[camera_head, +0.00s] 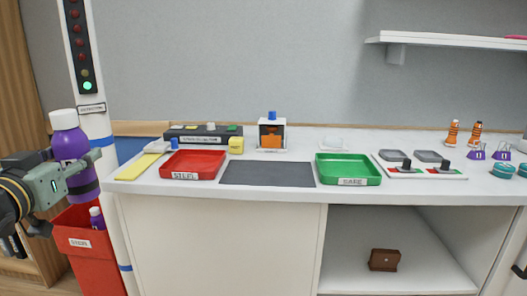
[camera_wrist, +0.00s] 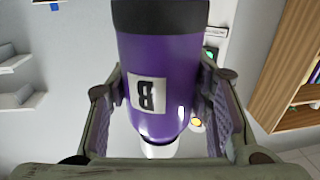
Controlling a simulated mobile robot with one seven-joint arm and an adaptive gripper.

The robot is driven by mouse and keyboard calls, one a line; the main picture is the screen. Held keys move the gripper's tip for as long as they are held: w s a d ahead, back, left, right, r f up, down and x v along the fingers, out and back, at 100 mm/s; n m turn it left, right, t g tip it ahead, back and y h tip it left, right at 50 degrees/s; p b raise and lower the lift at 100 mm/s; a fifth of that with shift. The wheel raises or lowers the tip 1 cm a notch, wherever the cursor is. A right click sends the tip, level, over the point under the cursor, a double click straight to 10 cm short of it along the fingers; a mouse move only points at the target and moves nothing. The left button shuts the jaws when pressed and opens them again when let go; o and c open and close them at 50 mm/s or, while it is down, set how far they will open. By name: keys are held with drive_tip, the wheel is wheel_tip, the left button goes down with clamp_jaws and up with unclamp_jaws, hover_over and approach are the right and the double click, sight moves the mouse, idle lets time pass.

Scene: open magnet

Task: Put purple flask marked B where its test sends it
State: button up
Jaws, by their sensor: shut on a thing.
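My gripper (camera_head: 82,176) is at the far left, shut on the purple flask marked B (camera_head: 70,145). The flask is upright with a white cap and dark bands. In the wrist view the flask (camera_wrist: 165,65) sits between both fingers (camera_wrist: 166,100), its white label with a B facing the camera. It is beside a white post (camera_head: 97,128) labelled as a detector, whose lowest lamp (camera_head: 88,86) glows green; the lamps above are dim. A red tray (camera_head: 193,164) reads STEEL. A green tray (camera_head: 347,170) has a label that looks like SAFE or BARE.
Below my gripper a red bin (camera_head: 92,262), labelled apparently STEEL, holds another purple flask (camera_head: 96,218). Small flasks stand at the right.

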drive_tip(key=shift+s+r, duration=0.2)
drive_tip(key=w+d+f, duration=0.5)
drive_tip(key=d+f, duration=0.6)
drive_tip(key=f, duration=0.7)
drive_tip(key=w+d+f, duration=0.5)
drive_tip(key=d+f, duration=0.6)
drive_tip(key=f, duration=0.7)
drive_tip(key=w+d+f+h, duration=0.1)
drive_tip(key=w+d+f, duration=0.5)
drive_tip(key=d+f, duration=0.6)
wheel_tip(320, 180, down, 7)
drive_tip(key=shift+r+m, duration=0.1)
drive_tip(key=shift+m, duration=0.2)
